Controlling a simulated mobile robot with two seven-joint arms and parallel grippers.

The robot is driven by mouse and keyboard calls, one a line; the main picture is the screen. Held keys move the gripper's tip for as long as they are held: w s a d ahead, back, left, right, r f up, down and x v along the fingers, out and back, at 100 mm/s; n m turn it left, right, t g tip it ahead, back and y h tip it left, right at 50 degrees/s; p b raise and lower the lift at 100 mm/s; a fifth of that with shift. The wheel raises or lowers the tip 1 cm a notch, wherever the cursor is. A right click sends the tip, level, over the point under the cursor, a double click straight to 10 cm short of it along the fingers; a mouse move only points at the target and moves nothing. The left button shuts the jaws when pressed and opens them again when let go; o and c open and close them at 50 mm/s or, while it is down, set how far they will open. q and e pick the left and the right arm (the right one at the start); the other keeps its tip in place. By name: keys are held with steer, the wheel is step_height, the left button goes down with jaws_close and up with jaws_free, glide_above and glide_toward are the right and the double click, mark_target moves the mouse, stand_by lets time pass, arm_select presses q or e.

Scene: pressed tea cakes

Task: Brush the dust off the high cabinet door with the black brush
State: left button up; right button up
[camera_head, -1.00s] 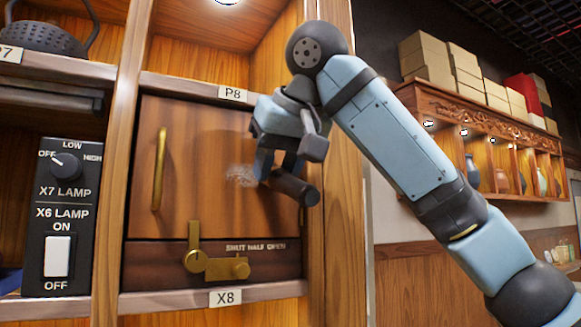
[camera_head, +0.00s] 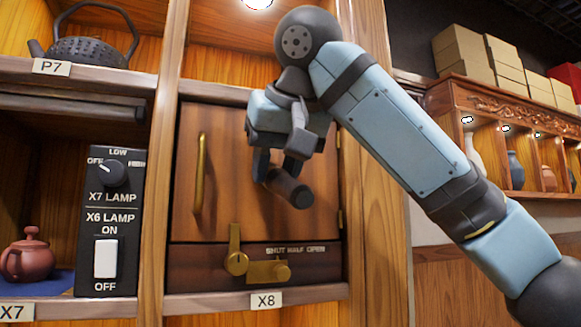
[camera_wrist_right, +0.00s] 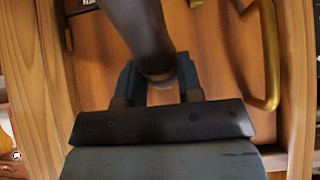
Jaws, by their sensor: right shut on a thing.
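The cabinet door (camera_head: 225,150) is brown wood, shut, with a vertical brass handle (camera_head: 199,175) on its left side. My right gripper (camera_head: 278,165) is in front of the door's right half, shut on the black brush (camera_head: 290,187). The brush is a dark cylinder that points down and right in the head view. In the right wrist view the brush (camera_wrist_right: 140,35) runs up from between the fingers, with the door (camera_wrist_right: 215,65) behind it. No pale dust shows on the visible door; the part behind the gripper and brush is hidden. My left gripper is out of view.
Below the door are a brass latch (camera_head: 268,270) and the X8 label (camera_head: 266,300). A lamp switch panel (camera_head: 108,222) stands to the left. A red teapot (camera_head: 27,255) and a black kettle (camera_head: 90,42) sit on left shelves. A wooden post (camera_head: 372,230) borders the right.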

mark_target(282, 180)
steer(key=shift+s+a, duration=0.25)
steer(key=shift+a, duration=0.4)
steer(key=shift+d, duration=0.25)
steer(key=shift+s+d+b, duration=0.25)
steer(key=shift+s+b, duration=0.05)
steer(key=shift+s, duration=0.25)
steer(key=shift+s+d+b, duration=0.2)
steer(key=shift+s, duration=0.55)
steer(key=shift+s+d+b, duration=0.15)
steer(key=shift+s+d, duration=0.1)
steer(key=shift+s, duration=0.55)
steer(key=shift+s+d+b, duration=0.2)
steer(key=shift+s, duration=0.55)
steer(key=shift+s+d, duration=0.2)
steer(key=shift+s, duration=0.4)
steer(key=shift+s+d+b, duration=0.25)
steer(key=shift+s+b, duration=0.1)
steer(key=shift+s, duration=0.55)
steer(key=shift+w, duration=0.1)
